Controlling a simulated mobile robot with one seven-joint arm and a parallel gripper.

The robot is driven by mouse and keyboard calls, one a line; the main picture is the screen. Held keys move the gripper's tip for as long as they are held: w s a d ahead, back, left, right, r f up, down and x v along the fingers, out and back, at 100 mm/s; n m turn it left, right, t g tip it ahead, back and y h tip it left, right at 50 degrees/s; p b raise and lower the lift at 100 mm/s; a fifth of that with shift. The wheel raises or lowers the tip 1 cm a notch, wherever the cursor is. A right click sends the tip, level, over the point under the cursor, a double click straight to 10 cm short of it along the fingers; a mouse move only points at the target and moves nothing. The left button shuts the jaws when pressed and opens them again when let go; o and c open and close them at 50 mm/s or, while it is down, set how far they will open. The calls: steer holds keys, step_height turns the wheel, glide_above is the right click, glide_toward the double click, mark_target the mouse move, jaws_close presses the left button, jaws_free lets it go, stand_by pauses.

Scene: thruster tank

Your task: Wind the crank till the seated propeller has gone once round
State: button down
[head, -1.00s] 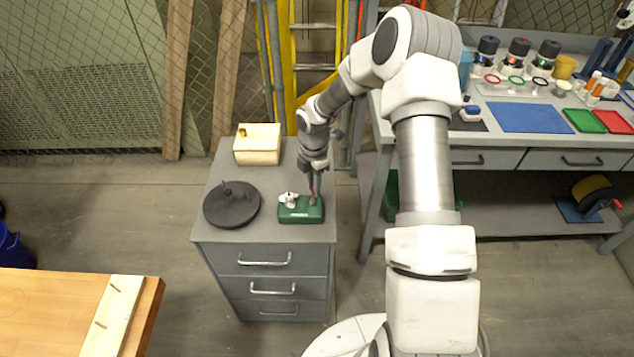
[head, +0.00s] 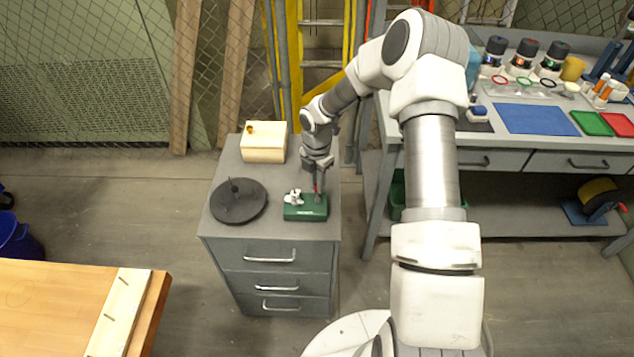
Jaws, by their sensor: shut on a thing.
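The green thruster box (head: 306,212) stands on top of the grey drawer cabinet, near its right front. The white propeller (head: 294,197) sits at the left of the box's top. My gripper (head: 317,193) points down over the right part of the box, beside the propeller. It is shut on the crank, of which a small red part (head: 315,188) shows between the fingers. The rest of the crank is hidden or too small to make out.
A dark round stand (head: 238,203) with an upright post lies left of the box on the cabinet top (head: 270,222). A pale wooden box (head: 263,146) stands behind. A wooden table (head: 60,310) is at the lower left, a workbench (head: 500,140) at the right.

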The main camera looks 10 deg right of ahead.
steer(key=c, duration=0.8)
jaws_free()
step_height(320, 180, up, 18)
steer(key=p, duration=0.1)
steer(key=shift+f, duration=0.25)
steer(key=s+r+m+t+h, duration=0.2)
steer(key=s+r+m+t, duration=0.1)
steer(key=s+r+m, duration=1.2)
steer(key=s+r+m+t+y, duration=0.2)
steer(key=s+r+m, duration=0.2)
steer(key=s+m, duration=0.6)
steer(key=s, duration=0.4)
steer(key=shift+s+a+r+t, duration=0.15)
steer(key=shift+a+t, duration=0.15)
steer(key=shift+a, duration=0.1)
